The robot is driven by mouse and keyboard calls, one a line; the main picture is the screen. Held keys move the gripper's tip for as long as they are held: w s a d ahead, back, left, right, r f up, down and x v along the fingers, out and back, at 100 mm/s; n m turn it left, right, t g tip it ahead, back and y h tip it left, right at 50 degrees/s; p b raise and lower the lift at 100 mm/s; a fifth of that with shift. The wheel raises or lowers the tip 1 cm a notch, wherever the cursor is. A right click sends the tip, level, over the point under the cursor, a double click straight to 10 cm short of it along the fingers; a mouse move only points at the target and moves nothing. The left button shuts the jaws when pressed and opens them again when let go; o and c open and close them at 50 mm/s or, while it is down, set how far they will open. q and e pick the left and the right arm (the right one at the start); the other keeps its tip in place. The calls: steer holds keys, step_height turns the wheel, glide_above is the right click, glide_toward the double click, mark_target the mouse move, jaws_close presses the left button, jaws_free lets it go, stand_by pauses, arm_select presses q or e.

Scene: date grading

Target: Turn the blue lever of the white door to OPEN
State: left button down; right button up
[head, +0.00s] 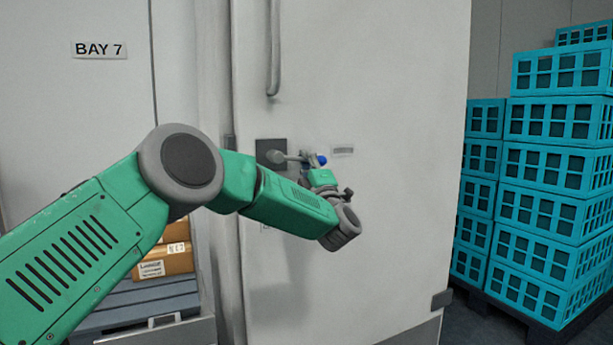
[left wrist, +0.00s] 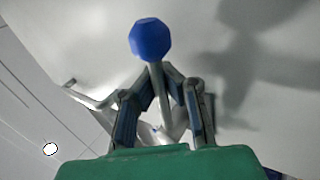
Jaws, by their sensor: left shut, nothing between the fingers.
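The white door (head: 370,120) fills the middle of the head view. Its lever has a blue knob (head: 320,160), largely crowded by my wrist in that view. The blue knob (left wrist: 152,40) shows large in the left wrist view, on a pale stem. My left gripper (left wrist: 158,75) is shut, with its fingertips close by the stem just below the knob; I cannot tell if they touch it. In the head view my left gripper (head: 309,158) is small and partly hidden at the lever. My right gripper is not in view.
A dark plate (head: 271,152) and a vertical grey handle (head: 274,50) are on the door. Stacked turquoise crates (head: 550,170) stand at right. Cardboard boxes (head: 165,262) lie at lower left.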

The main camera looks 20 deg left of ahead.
arm_select(q)
steer(key=shift+r+n+g+y+b, duration=0.15)
steer(key=shift+n+g+y+b, duration=0.35)
steer(key=shift+n, duration=0.5)
steer(key=c, duration=1.6)
jaws_free()
steer(key=shift+a+r, duration=0.1)
steer(key=shift+s, duration=0.15)
steer(key=v, duration=1.2)
